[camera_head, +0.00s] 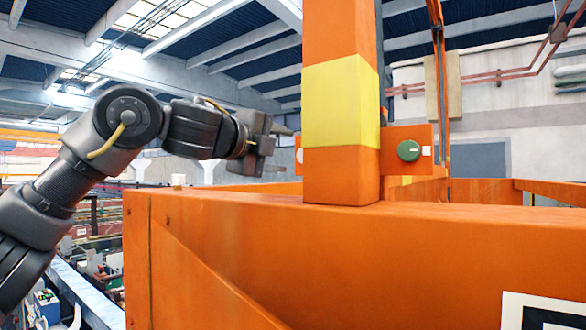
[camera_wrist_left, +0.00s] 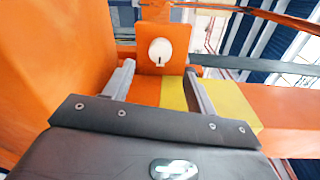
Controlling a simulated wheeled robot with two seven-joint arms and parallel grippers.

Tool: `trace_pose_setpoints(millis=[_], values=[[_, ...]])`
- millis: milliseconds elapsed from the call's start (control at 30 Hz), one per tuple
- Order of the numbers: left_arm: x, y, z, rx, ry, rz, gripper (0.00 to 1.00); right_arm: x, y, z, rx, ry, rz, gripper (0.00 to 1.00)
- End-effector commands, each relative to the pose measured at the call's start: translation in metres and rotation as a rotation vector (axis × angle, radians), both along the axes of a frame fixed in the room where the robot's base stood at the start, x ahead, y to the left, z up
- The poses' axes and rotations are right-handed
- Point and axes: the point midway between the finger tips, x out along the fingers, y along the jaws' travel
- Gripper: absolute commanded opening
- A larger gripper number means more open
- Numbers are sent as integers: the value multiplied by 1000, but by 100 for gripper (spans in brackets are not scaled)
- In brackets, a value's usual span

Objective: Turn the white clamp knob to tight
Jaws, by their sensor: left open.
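The white clamp knob (camera_wrist_left: 160,51) is round with a small dark mark and sits on an orange plate (camera_wrist_left: 147,68) in the left wrist view. In the head view only a pale sliver of what looks like this knob (camera_head: 299,155) shows at the post's left edge. My left gripper (camera_head: 288,150) is open and empty beside the post, its fingers pointing at it. In the left wrist view the open fingers (camera_wrist_left: 159,67) stand left and right of the knob's line, with the knob beyond their tips and apparently not touched. My right gripper is in neither view.
An orange post (camera_head: 342,105) with a yellow band rises from the orange frame beam (camera_head: 400,235). A green knob (camera_head: 408,151) sits on an orange plate right of the post.

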Motion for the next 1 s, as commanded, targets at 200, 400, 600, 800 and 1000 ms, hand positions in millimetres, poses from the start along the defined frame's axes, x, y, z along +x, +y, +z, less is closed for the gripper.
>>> trace_pose_setpoints(millis=[200,400,600,800,1000], values=[[-25,18,0,2,-1,1,57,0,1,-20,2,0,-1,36],[-31,22,2,1,2,0,57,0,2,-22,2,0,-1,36],[-30,22,3,1,2,0,57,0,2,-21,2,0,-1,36],[-30,22,3,1,2,0,57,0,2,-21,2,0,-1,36],[-30,18,3,1,1,-6,57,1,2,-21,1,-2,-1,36]])
